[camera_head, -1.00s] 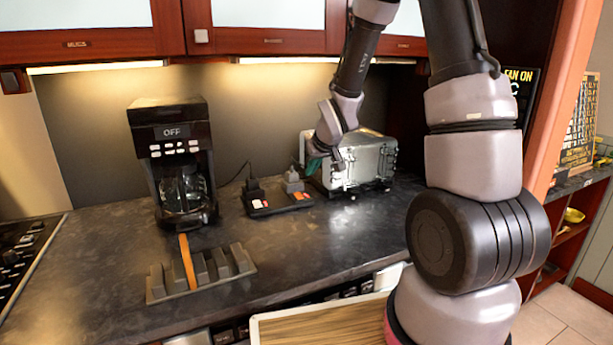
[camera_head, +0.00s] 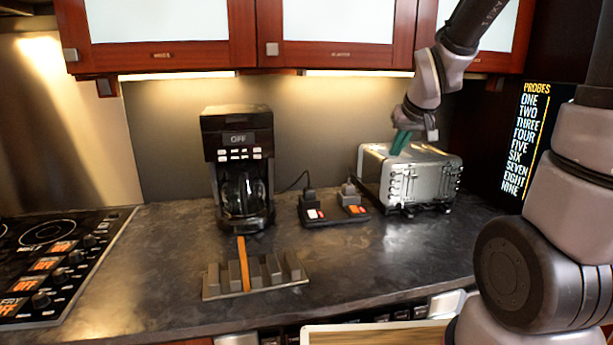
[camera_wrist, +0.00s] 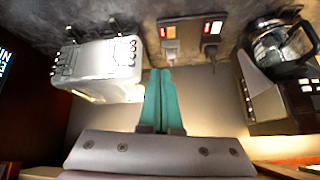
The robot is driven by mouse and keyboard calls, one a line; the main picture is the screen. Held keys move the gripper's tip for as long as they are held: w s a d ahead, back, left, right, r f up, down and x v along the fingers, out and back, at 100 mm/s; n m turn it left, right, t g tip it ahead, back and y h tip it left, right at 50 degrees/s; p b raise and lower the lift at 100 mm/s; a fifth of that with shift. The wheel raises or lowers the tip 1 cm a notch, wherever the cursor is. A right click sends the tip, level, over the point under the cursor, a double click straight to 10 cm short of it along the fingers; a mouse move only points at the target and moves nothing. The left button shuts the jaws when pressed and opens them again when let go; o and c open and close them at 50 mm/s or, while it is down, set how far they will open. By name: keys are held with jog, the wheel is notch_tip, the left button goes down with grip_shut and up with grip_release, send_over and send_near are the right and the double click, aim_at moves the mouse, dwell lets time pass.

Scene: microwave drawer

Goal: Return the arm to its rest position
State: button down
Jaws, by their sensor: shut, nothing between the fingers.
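My gripper (camera_head: 400,142) has teal fingers and hangs above the back left part of the silver toaster oven (camera_head: 425,180) in the head view. I cannot tell whether the fingertips touch it there. In the wrist view the teal fingers (camera_wrist: 161,75) lie side by side, shut with nothing between them. In that view the toaster oven (camera_wrist: 108,65) is left of the fingers. My arm reaches in from the right side of the head view, bent up and then down to the gripper.
A black coffee maker (camera_head: 238,165) stands left of the toaster oven. Between them is a switched power strip (camera_head: 333,210) with plugs. A slotted rack (camera_head: 255,277) lies in front. Red-framed cabinets (camera_head: 335,30) hang above. A stove (camera_head: 55,255) is at left. The counter's front right is clear.

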jog(key=s+r+m, duration=0.2)
jog(key=s+r, duration=0.3)
jog(key=s, duration=0.4)
jog(key=s+r+m+y, duration=0.1)
jog(key=s+r, duration=0.5)
jog(key=s, duration=0.3)
jog(key=shift+d+m, duration=0.35)
jog(key=shift+m, duration=0.05)
